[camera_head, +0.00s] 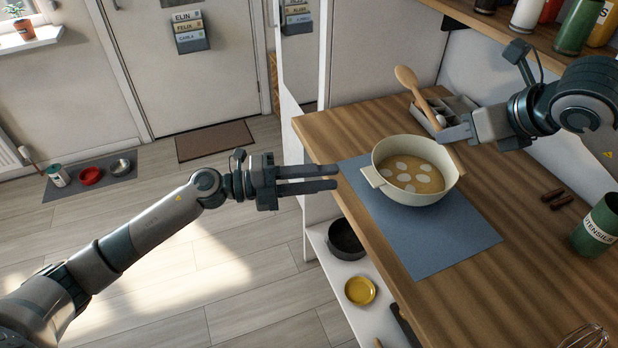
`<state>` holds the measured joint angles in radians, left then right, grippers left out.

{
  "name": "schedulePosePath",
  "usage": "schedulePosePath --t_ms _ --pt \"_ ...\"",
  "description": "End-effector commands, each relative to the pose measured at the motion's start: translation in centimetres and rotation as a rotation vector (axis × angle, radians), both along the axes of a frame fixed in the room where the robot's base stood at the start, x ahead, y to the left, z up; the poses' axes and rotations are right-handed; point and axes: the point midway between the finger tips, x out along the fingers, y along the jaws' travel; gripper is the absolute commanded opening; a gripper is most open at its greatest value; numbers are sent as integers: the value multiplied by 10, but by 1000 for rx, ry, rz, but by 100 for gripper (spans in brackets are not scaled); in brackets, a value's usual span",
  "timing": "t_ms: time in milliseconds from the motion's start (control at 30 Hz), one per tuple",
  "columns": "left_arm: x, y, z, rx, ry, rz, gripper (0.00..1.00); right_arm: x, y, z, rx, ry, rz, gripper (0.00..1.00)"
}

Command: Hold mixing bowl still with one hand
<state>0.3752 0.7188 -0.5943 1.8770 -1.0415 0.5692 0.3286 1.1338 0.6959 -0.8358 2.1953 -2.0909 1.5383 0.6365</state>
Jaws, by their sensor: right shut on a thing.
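The cream mixing bowl (383,196) stands upright on a blue-grey mat (440,238) on the wooden counter. It holds a tan liquid with several pale round pieces. Its side handle points left. My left gripper (337,177) is open and empty, left of that handle and apart from the bowl. My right gripper (443,135) is shut at the bowl's upper right, on a wooden spoon (407,77). The spoon's head points up and left, and its handle runs down past the fingers towards the bowl's right rim. The exact grip contact is partly hidden.
A grey divided tray (459,103) lies behind the bowl. A dark pot (345,240) and yellow dish (360,291) sit on a lower shelf. The counter (480,285) in front is mostly clear.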

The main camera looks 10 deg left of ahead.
Motion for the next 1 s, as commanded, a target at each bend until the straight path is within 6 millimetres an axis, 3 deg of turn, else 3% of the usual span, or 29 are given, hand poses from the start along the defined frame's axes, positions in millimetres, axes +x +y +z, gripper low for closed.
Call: schedulePosePath --t_ms 300,500,967,1000 --pt "18 -48 1 -2 -2 -2 27 0 0 0 0 0 0 0" --pt "27 -68 0 -1 0 0 27 0 0 0 0 0 0 0" --pt "30 -77 0 0 0 0 27 0 0 0 0 0 0 0" --pt "30 -77 0 0 0 0 22 0 0 0 0 0 0 0"
